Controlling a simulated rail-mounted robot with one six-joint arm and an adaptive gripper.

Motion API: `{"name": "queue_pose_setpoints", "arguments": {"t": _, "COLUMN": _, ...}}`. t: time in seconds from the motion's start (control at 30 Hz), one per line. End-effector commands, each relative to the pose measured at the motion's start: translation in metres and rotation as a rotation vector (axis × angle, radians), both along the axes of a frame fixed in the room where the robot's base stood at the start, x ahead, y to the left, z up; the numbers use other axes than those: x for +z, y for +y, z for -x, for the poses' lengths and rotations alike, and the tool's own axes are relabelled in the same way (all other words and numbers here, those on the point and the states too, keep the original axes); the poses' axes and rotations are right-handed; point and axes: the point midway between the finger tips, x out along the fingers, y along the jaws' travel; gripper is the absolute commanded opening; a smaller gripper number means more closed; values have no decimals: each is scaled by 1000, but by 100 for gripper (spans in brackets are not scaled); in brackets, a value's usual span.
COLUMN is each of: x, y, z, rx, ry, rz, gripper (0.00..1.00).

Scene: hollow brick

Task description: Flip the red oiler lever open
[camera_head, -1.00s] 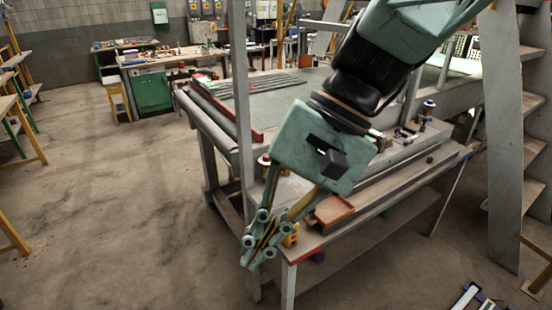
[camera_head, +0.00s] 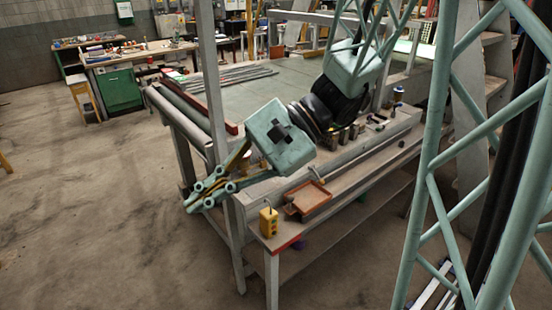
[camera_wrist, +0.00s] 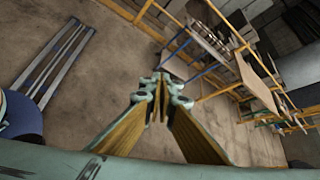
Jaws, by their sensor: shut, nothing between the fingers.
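My gripper (camera_head: 194,198) is shut and empty, held out past the left end of the machine bench and pointing down-left. In the wrist view my gripper (camera_wrist: 160,84) has its fingertips together over bare floor. A small dark-capped fitting (camera_head: 398,94), possibly an oiler, stands on the far right part of the machine, well away from the gripper. I cannot make out a red lever on it. No oiler or lever shows in the wrist view. My wrist and forearm cover part of the machine's near left end.
The machine's front shelf holds a yellow box (camera_head: 268,221) and a reddish-brown tray (camera_head: 310,200). A metal post rises beside the gripper. Rollers (camera_head: 182,118) line the machine's left side. The floor (camera_head: 90,220) at left is open. Yellow racks (camera_wrist: 230,45) show in the wrist view.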

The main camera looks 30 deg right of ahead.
Motion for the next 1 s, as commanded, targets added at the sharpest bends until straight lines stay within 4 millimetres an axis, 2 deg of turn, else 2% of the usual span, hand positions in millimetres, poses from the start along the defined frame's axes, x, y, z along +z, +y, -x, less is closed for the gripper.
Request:
{"name": "queue_pose_setpoints", "arguments": {"t": 0.47, "x": -14, "y": -34, "z": -78, "rx": -252, "ry": 82, "rz": -204, "gripper": 0}}
{"name": "queue_pose_setpoints", "arguments": {"t": 0.77, "x": -30, "y": -71, "z": -127, "rx": -422, "ry": 121, "rz": -320, "gripper": 0}}
{"name": "queue_pose_setpoints", "arguments": {"t": 1.0, "x": -48, "y": -108, "z": -162, "rx": -563, "ry": 144, "rz": -405, "gripper": 0}}
